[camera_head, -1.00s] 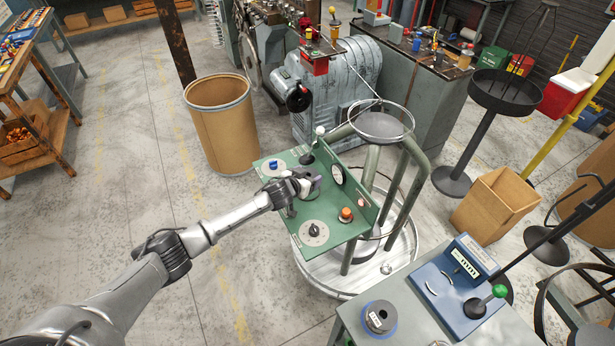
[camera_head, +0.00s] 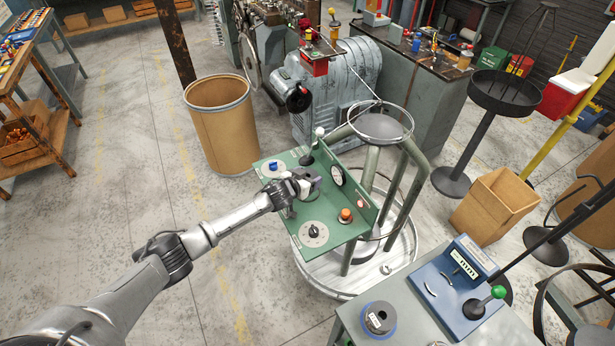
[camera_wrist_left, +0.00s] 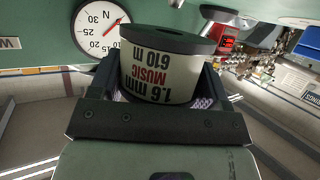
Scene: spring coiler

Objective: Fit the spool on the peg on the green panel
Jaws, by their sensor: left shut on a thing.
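My left gripper (camera_head: 303,184) is over the middle of the green panel (camera_head: 334,228), between its two round dials. It is shut on a dark-topped spool (camera_head: 312,176). In the left wrist view the spool (camera_wrist_left: 160,68) sits between the fingers, its pale label reading "1.6 mm MUSIC 610 m" upside down. The panel's upright face is close beyond the spool. The peg is hidden in both views, so I cannot tell whether the spool is on it. My right gripper is not in view.
The panel carries a blue knob (camera_head: 273,166), a black knob (camera_head: 314,231), an orange button (camera_head: 346,214), a white-tipped lever (camera_head: 319,132) and a gauge (camera_head: 338,176).

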